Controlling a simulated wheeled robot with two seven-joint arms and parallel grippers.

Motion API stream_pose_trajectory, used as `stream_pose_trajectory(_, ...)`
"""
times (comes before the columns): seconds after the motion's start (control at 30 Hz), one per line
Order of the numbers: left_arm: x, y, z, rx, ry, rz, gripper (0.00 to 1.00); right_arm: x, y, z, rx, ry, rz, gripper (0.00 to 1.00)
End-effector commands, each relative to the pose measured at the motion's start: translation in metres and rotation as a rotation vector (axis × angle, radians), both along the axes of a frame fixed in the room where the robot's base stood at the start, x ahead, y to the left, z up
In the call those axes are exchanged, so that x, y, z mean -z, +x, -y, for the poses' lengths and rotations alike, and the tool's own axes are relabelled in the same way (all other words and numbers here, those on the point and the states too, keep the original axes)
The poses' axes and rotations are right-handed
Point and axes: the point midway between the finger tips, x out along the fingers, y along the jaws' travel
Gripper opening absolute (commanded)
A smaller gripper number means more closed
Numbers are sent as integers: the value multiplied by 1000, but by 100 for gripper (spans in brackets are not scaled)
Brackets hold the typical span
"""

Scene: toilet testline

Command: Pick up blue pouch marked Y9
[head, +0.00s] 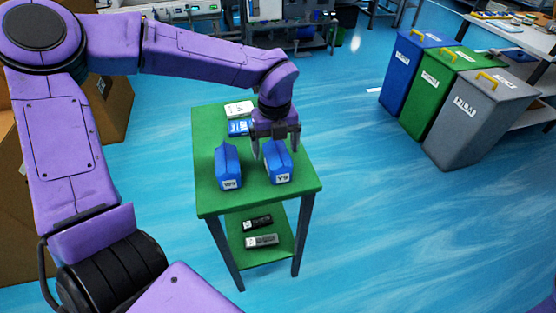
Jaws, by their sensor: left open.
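The blue pouch marked Y9 (277,165) stands on the green table (300,182), towards its front right, with its white label facing me. My left gripper (274,151) points down over the pouch from behind. Its fingers are spread, one to the left of the pouch's top and one towards its right side. I cannot tell whether either finger touches the pouch. My right gripper is not in view; only a small purple piece shows at the lower right corner.
A similar blue pouch (227,168) stands just left, its label hard to read. A white box (239,109) and a flat blue pack (239,128) lie behind. Dark items (261,240) lie on the lower shelf. Blue, green and grey bins (481,118) stand at right; the floor between is clear.

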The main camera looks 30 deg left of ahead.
Motion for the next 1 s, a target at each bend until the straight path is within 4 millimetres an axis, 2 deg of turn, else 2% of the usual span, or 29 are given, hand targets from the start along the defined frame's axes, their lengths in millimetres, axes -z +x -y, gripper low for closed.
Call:
stream_pose_trajectory(0.17, 30, -10, 11, 4, 2, -6, 92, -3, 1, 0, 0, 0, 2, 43)
stream_pose_trajectory(0.27, 45, -9, 10, 3, 3, -4, 92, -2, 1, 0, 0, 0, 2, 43)
stream_pose_trajectory(0.53, 50, -8, 11, 5, 1, -2, 92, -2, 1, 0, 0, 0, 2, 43)
stream_pose_trajectory(0.7, 50, -7, 11, 5, 1, -2, 36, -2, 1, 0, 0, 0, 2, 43)
stream_pose_trajectory(1.0, 47, -7, 11, 5, 1, 0, 34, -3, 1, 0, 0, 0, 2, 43)
